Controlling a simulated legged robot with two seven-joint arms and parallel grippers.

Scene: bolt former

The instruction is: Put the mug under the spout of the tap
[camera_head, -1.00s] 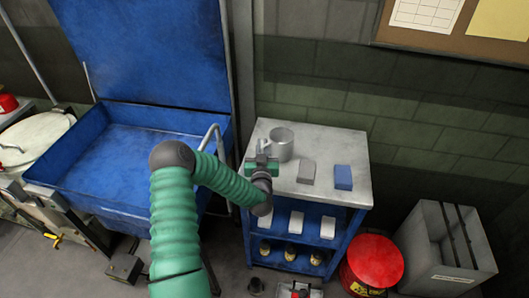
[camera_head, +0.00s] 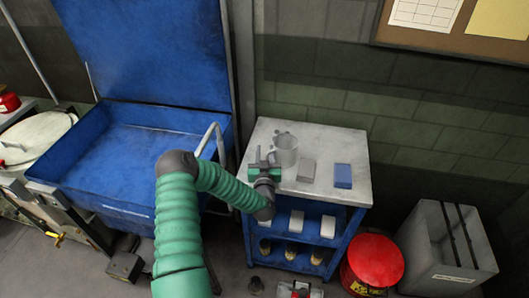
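A grey metal mug (camera_head: 286,152) is at the back left of the pale top of a blue cart (camera_head: 345,184). My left gripper (camera_head: 266,163), with green parts, is over the cart's left edge, right against the mug's near left side in the picture. Its fingers are small and partly hidden, so I cannot tell whether they grip the mug. A curved grey pipe (camera_head: 214,131), which looks like the tap, rises at the right edge of a blue basin (camera_head: 128,150). Its spout end is hard to make out. My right gripper is not in view.
A grey block (camera_head: 306,170) and a blue block (camera_head: 343,176) lie on the cart top, right of the mug. A red can (camera_head: 374,262) and a grey bin (camera_head: 440,245) stand to the right. The basin looks empty.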

